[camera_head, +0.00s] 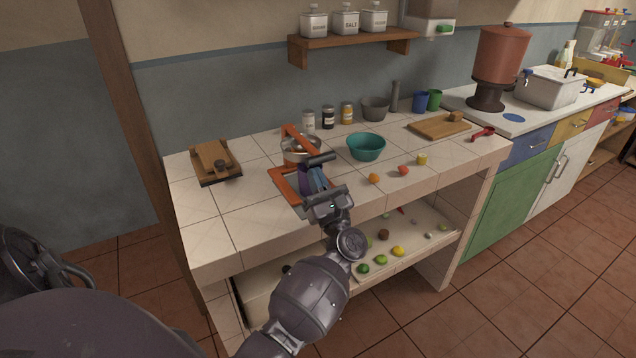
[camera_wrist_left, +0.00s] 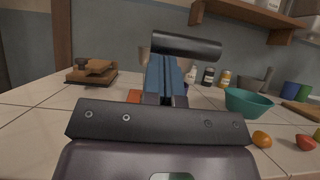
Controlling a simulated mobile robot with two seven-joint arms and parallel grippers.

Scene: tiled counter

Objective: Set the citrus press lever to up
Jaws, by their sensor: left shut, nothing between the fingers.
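The citrus press stands on the tiled counter, with an orange base frame (camera_head: 287,187), a metal bowl (camera_head: 296,150) and an orange lever arm (camera_head: 297,135). The lever arm runs from the back of the press toward a black cylindrical grip (camera_head: 320,159). The grip also shows in the left wrist view (camera_wrist_left: 186,46), crossing close to my fingertips. My left gripper (camera_head: 312,178) is shut and empty over the front of the press, its blue fingers (camera_wrist_left: 165,78) near the grip. Whether they touch is unclear. The gripper hides part of the press. My right gripper is not in view.
A teal bowl (camera_head: 366,148) stands right of the press, with small fruits such as an orange one (camera_head: 374,178) in front. A wooden device (camera_head: 214,160) stands at left. Jars (camera_head: 328,118) line the back. The counter's front left is clear.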

